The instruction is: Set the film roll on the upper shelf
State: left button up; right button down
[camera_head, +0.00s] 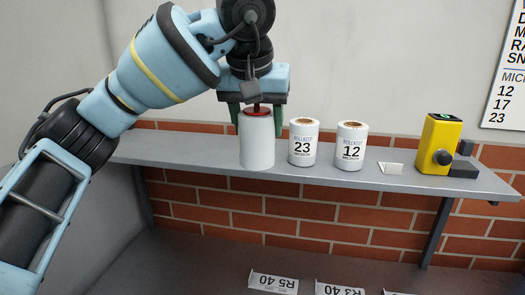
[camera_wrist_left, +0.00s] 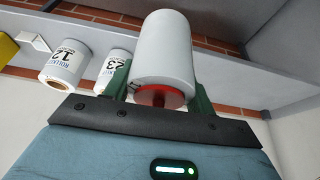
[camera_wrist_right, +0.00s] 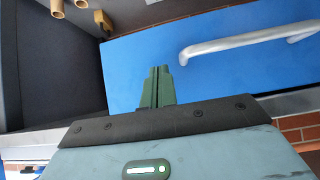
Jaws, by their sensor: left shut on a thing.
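The white film roll (camera_head: 257,142) with a red end cap is upright in my left gripper (camera_head: 257,118), whose green fingers are shut on its upper end. It is at the left part of the grey upper shelf (camera_head: 205,152). Its base appears at shelf level, but I cannot tell whether it touches. In the left wrist view the roll (camera_wrist_left: 165,50) sits between the fingers, with the red cap toward the gripper. My right gripper (camera_wrist_right: 157,75) shows only in the right wrist view. Its green fingers are together and empty, in front of a blue panel.
To the right on the shelf stand a white roll marked 23 (camera_head: 303,145), a roll marked 12 (camera_head: 351,148), a small blank card (camera_head: 391,168) and a yellow device (camera_head: 438,145). Label cards (camera_head: 273,283) are below. The blue panel (camera_wrist_right: 225,75) has a silver handle (camera_wrist_right: 240,42).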

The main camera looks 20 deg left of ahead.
pick_arm(q)
jog(key=shift+a+r, duration=0.15)
jog(key=shift+r, duration=0.1)
jog(key=shift+w+a+f, duration=0.85)
jog(key=shift+w+a, duration=0.85)
jog(key=shift+a, duration=0.35)
jog(key=shift+w+a+f, duration=0.8)
jog(key=shift+w+a, duration=0.9)
jog(key=shift+a, duration=0.3)
jog(key=shift+w+a+f, duration=0.85)
jog(key=shift+w+a, duration=0.85)
jog(key=shift+a, duration=0.35)
jog(key=shift+f, duration=0.1)
jog(key=o, duration=1.1)
jog(key=shift+f, duration=0.1)
